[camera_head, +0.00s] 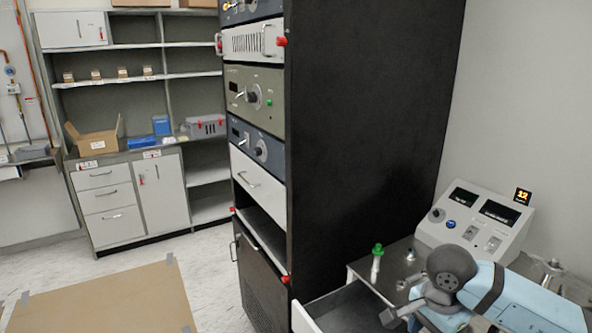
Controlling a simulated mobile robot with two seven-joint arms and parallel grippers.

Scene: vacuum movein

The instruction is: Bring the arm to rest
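My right arm (510,299), light blue with a dark band and a dark grey joint, comes in at the lower right. Its grey gripper (402,306) is over the bench by the open drawer (345,306). The view is too small and foreshortened to tell whether its fingers are open or shut, and I see nothing clearly held. My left gripper is not in view.
A tall black equipment rack (370,120) stands just left of the bench. A control console (474,222) and a green-topped valve (377,262) are on the bench. A cardboard sheet (105,298) lies on the floor. Shelves with boxes (95,138) stand behind; floor between is clear.

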